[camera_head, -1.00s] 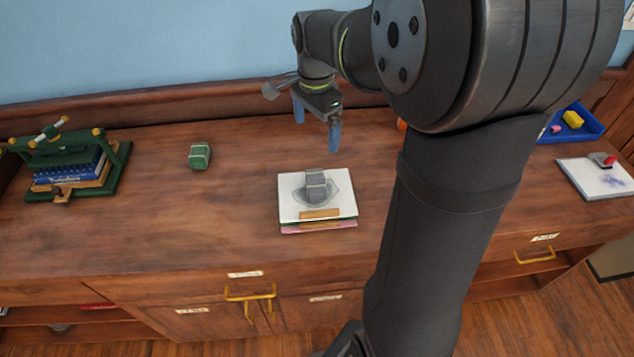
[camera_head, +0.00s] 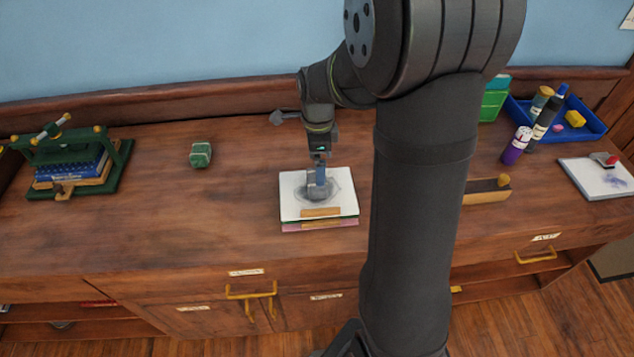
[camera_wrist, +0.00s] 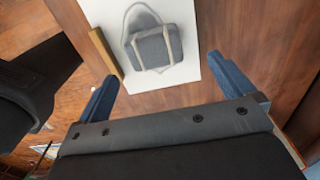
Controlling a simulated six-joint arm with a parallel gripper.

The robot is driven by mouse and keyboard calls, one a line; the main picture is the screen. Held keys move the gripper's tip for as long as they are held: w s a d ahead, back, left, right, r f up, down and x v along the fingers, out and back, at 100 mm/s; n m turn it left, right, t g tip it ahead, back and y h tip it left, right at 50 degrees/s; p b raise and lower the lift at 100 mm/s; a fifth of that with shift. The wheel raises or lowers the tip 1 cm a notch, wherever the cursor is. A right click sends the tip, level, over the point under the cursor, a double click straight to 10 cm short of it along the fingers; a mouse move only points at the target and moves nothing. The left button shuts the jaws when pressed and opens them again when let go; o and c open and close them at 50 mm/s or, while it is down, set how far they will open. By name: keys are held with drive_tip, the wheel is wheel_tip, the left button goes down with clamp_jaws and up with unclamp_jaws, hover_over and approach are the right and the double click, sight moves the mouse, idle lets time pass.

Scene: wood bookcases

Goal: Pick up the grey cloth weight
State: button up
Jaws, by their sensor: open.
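The grey cloth weight (camera_head: 313,191) sits on a white sheet or pad (camera_head: 293,207) on top of a small stack on the wooden counter. In the wrist view the weight (camera_wrist: 154,48) is a grey block with pale straps, lying ahead of and between the two blue fingers. My gripper (camera_head: 318,172) is over the weight in the head view and hides part of it. In the wrist view my gripper (camera_wrist: 168,88) is open, with nothing between its fingertips. Contact with the weight cannot be seen.
A green block (camera_head: 201,155) stands to the left, and a green press (camera_head: 75,160) with books is at the far left. A purple bottle (camera_head: 516,147), a dark bottle (camera_head: 545,120) and a blue tray (camera_head: 590,130) are at the right.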

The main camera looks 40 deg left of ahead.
drive_tip(key=shift+s+d+f, duration=0.1)
drive_tip(key=shift+s+f, duration=0.1)
drive_tip(key=shift+f, duration=1.55)
drive_tip(key=shift+s+d+f, duration=0.1)
drive_tip(key=shift+s+f, duration=0.05)
drive_tip(key=shift+f, duration=1.6)
drive_tip(key=shift+c, duration=0.5)
drive_tip(key=c, duration=1.5)
drive_tip(key=shift+o, duration=0.2)
drive_tip(key=shift+r, duration=0.1)
